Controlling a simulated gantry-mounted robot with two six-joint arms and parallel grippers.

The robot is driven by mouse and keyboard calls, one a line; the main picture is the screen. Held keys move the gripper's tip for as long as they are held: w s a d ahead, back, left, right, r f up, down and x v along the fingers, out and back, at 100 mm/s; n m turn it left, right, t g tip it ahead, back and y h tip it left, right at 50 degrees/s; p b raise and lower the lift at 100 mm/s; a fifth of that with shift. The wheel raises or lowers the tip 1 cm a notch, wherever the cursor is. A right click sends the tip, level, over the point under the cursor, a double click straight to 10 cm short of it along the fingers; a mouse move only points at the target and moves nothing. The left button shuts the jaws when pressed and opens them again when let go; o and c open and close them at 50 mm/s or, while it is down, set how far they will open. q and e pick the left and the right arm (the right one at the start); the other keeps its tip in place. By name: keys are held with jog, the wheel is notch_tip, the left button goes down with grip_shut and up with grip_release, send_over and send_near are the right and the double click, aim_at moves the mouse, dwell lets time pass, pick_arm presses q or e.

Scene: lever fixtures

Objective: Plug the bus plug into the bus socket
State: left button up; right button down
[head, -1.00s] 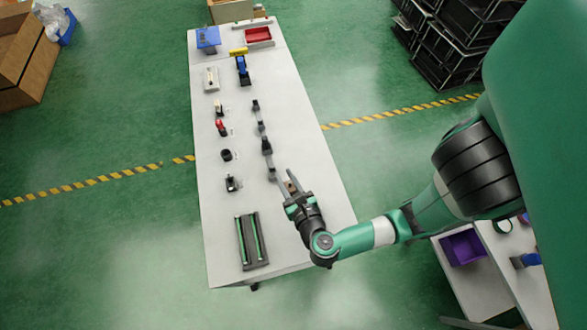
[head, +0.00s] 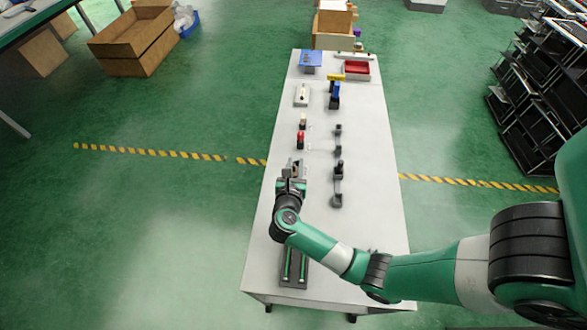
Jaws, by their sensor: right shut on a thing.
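My right gripper (head: 292,172) is over the left row of fixtures on the table (head: 375,235), just in front of a small red-topped fixture (head: 300,140). Its jaws are shut on a small part that is mostly hidden between the fingers, so I cannot tell its shape. I cannot make out for sure which fixtures are the bus plug and the bus socket. The gripper and wrist hide the left-row spots just behind and under them. My left gripper is not in view.
A right row holds grey-black lever fixtures (head: 337,200). A dark rail block with green strips (head: 290,266) lies at the near end, partly under my arm. A blue block (head: 335,95), red tray (head: 356,70) and blue fixture (head: 311,60) stand further back. The right-hand table strip is clear.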

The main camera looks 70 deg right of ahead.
notch_tip(320, 180, down, 6)
jog(key=b, duration=0.5)
jog(key=shift+r, duration=0.1)
jog(key=shift+f+b, duration=1.7)
jog(key=shift+f, duration=0.45)
dwell(1.3)
jog(key=c, duration=0.6)
grip_release()
jog(key=shift+r, duration=0.1)
jog(key=shift+a, duration=0.1)
jog(key=p+v, duration=0.2)
jog(key=v, duration=0.8)
jog(key=shift+a+r, duration=0.2)
jog(key=shift+a, duration=0.1)
jog(key=shift+s+a+r, duration=0.1)
jog(key=shift+s+a, duration=0.1)
jog(key=shift+a, duration=0.15)
jog(key=shift+d, duration=0.1)
